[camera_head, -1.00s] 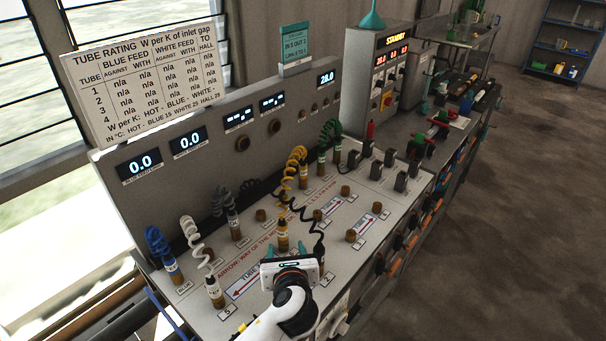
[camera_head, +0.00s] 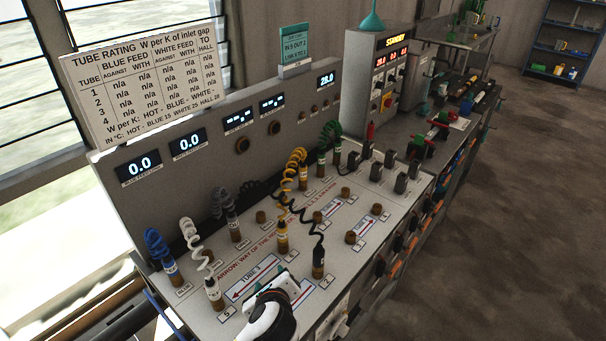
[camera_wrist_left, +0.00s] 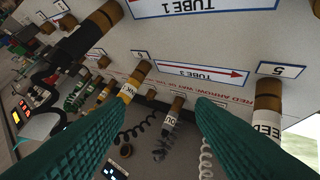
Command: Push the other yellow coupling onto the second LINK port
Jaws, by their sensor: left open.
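One yellow coupling (camera_head: 283,238) stands upright on a brown port in the middle of the sloping panel. It also shows in the left wrist view (camera_wrist_left: 133,82), with a partly hidden label. The other yellow coupling (camera_head: 303,180) stands farther back near the upright panel, joined to the first by a yellow coiled hose (camera_head: 291,163). My left gripper (camera_head: 272,284) is open and empty, in front of the near yellow coupling and apart from it. Its two teal fingers (camera_wrist_left: 162,105) are spread wide in the left wrist view. My right gripper is not in view.
A black coupling (camera_head: 318,262) stands just right of the near yellow one. White (camera_head: 214,290), blue (camera_head: 171,268), grey (camera_head: 234,226) and green (camera_head: 337,152) couplings stand around. Bare brown ports (camera_head: 351,237) and grey lever switches (camera_head: 401,183) lie to the right.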

